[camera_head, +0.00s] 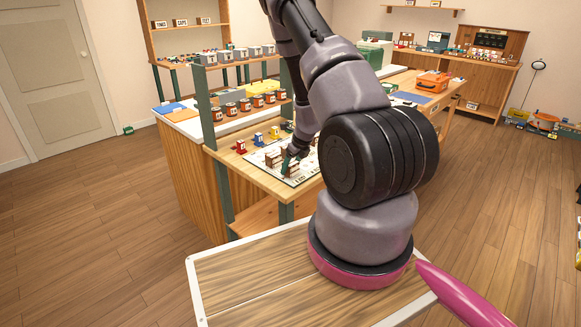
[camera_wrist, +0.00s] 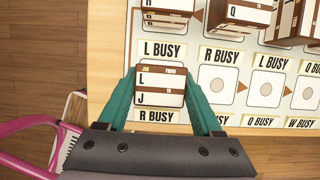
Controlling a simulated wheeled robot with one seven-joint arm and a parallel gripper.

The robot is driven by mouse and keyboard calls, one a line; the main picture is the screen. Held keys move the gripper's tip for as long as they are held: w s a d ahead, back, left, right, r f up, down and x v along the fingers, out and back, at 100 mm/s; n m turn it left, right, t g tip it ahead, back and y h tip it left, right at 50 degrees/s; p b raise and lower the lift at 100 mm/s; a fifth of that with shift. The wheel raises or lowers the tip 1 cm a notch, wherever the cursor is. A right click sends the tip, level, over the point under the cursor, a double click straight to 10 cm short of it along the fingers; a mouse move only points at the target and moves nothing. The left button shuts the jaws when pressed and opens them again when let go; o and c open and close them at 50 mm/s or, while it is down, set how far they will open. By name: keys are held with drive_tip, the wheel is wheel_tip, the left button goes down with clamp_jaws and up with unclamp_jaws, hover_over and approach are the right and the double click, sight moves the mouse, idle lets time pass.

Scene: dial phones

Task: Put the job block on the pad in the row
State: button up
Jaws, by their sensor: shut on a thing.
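The job block (camera_wrist: 160,86) is brown with white label panels reading "JOB", "L" and "J". In the wrist view it sits between the teal fingers of my gripper (camera_wrist: 160,92), which is shut on it. It is over the board (camera_wrist: 190,62) at its near edge, between labels "L BUSY" and "R BUSY". I cannot tell whether it touches the board. Pads in the row to its right, such as this one (camera_wrist: 217,85), show a circle and are bare. In the head view my gripper (camera_head: 289,160) is at the board's left part, partly hidden by my arm.
More brown lettered blocks (camera_wrist: 240,14) stand in the row behind. Bare wood (camera_wrist: 108,50) borders the board's left side.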

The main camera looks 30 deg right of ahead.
drive_tip(key=shift+f, duration=0.2)
drive_tip(key=o, duration=1.4)
